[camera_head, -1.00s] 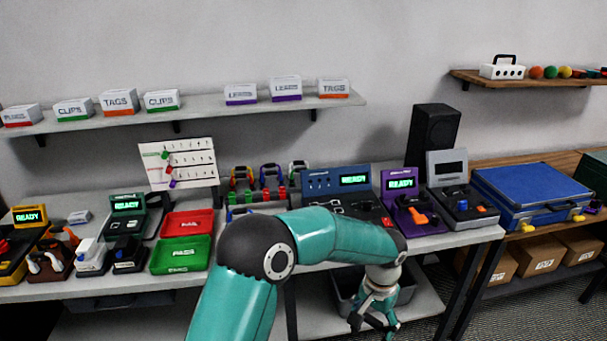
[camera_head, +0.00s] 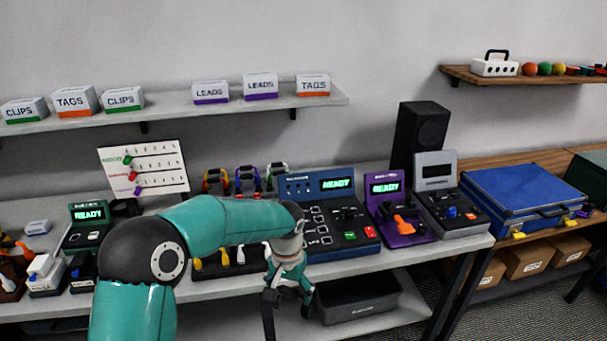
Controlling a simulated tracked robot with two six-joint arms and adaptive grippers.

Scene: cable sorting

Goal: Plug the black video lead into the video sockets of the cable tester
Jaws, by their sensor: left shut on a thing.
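The cable tester (camera_head: 352,212) is a blue console on the bench, with a lit READY display, a column of sockets on its left side, and a green and a red button. Which sockets are the video ones is too small to tell. My left gripper (camera_head: 290,290) hangs in front of the bench edge, below and left of the tester and apart from it. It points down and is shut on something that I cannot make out. I cannot make out the black video lead. My right gripper is out of view.
A purple console (camera_head: 401,212) and a grey console (camera_head: 446,205) stand right of the tester. Coiled leads (camera_head: 246,180) stand behind my arm. A dark bin (camera_head: 358,300) sits on the lower shelf. A blue case (camera_head: 527,195) lies at the right.

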